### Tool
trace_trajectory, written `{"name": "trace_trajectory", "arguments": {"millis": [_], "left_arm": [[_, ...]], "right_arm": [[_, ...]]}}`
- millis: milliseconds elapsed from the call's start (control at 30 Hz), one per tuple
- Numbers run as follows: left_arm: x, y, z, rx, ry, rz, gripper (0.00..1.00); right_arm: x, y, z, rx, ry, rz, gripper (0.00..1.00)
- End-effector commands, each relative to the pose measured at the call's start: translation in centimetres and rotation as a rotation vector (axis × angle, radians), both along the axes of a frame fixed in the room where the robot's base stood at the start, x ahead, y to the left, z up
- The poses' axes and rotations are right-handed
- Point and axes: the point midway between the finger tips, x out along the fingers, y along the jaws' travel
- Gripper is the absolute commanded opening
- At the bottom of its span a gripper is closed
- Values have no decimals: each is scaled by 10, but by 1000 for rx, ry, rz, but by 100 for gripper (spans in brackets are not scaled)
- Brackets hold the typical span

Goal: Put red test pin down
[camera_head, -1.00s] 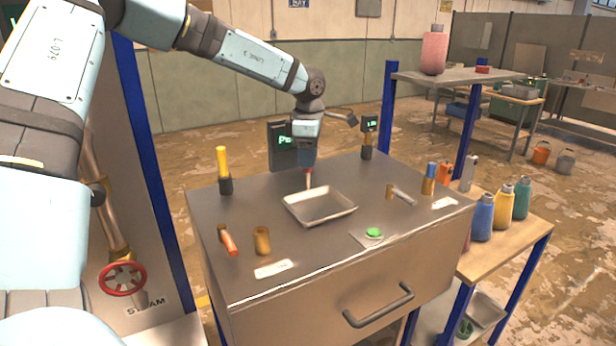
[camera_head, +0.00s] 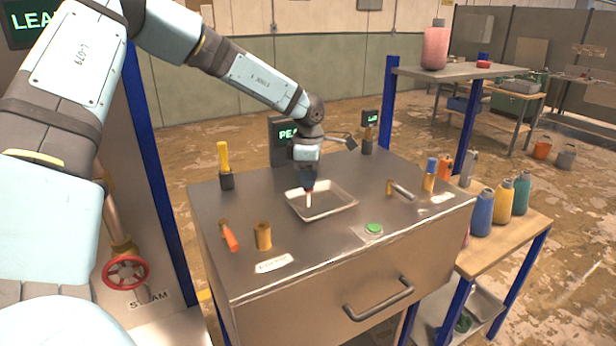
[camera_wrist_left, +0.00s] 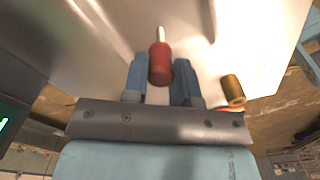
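The red test pin has a red handle and a thin pale tip; it shows in the left wrist view (camera_wrist_left: 160,62). My left gripper (camera_wrist_left: 160,85) is shut on its handle, with a blue finger on each side. In the head view my left gripper (camera_head: 308,180) points down over the shallow metal tray (camera_head: 349,191), and only the pin's pale lower end (camera_head: 309,199) shows below the fingers, inside the tray's outline. I cannot tell whether the tip touches the tray floor. My right gripper is not in view.
The tray sits on a metal cabinet top (camera_head: 330,237). Around it stand a yellow-handled tool in a dark holder (camera_head: 224,165), a brass cylinder (camera_head: 263,236), an orange-handled piece (camera_head: 230,237), a green button (camera_head: 374,228), a metal-ended piece (camera_head: 402,191) and a blue-topped cylinder (camera_head: 430,175).

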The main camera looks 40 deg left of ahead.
Motion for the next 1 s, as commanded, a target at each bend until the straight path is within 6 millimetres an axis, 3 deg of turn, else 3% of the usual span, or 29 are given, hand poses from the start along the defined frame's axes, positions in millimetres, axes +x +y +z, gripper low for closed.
{"name": "trace_trajectory", "arguments": {"millis": [33,100,533,1000], "left_arm": [[0,0,0,0,0,0,35],[0,0,0,0,0,0,51],[1,0,9,0,-2,0,51],[1,0,103,0,-2,1,51]], "right_arm": [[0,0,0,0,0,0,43],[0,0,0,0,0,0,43],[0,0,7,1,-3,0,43],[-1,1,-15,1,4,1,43]]}}
